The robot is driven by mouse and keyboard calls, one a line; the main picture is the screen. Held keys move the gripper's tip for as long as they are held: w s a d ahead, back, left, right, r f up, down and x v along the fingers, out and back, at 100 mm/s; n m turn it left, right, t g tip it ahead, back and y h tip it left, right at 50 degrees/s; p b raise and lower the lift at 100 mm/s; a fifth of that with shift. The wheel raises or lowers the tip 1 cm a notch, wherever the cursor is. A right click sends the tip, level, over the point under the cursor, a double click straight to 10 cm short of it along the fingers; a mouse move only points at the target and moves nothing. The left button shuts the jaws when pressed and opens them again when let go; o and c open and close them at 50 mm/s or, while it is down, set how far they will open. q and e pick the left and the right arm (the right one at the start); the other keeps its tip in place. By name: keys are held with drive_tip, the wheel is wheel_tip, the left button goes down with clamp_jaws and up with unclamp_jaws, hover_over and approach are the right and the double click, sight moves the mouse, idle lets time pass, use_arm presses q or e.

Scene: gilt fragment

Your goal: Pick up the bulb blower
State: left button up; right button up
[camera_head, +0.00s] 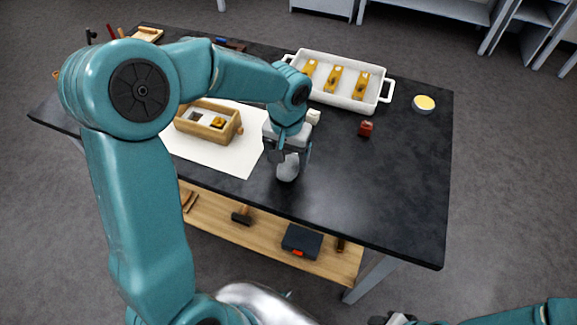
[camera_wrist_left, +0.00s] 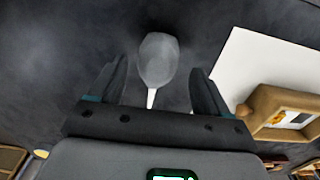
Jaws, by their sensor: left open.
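The bulb blower (camera_head: 288,168) is a grey rounded bulb on the dark tabletop near its front edge. In the left wrist view the bulb (camera_wrist_left: 158,58) has a thin pale nozzle pointing toward my gripper. My left gripper (camera_head: 288,153) is directly over it, pointing down, and partly hides it. In the left wrist view the two dark fingers of that gripper (camera_wrist_left: 158,80) are open, one on each side of the blower, with gaps showing. Part of my right gripper (camera_head: 396,319) shows at the bottom edge of the head view, cut off by the frame.
A wooden box (camera_head: 207,125) sits on a white sheet (camera_head: 235,163) left of the blower. A white tray (camera_head: 325,97) with several gold pieces, a red object (camera_head: 366,129) and a small bowl (camera_head: 424,105) stand farther back. The table's right front (camera_head: 390,205) is clear.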

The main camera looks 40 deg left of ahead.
sight(288, 163)
use_arm(q)
wheel_tip(288, 163, down, 4)
drive_tip(key=shift+w+r, duration=0.1)
drive_tip(key=shift+w, duration=0.05)
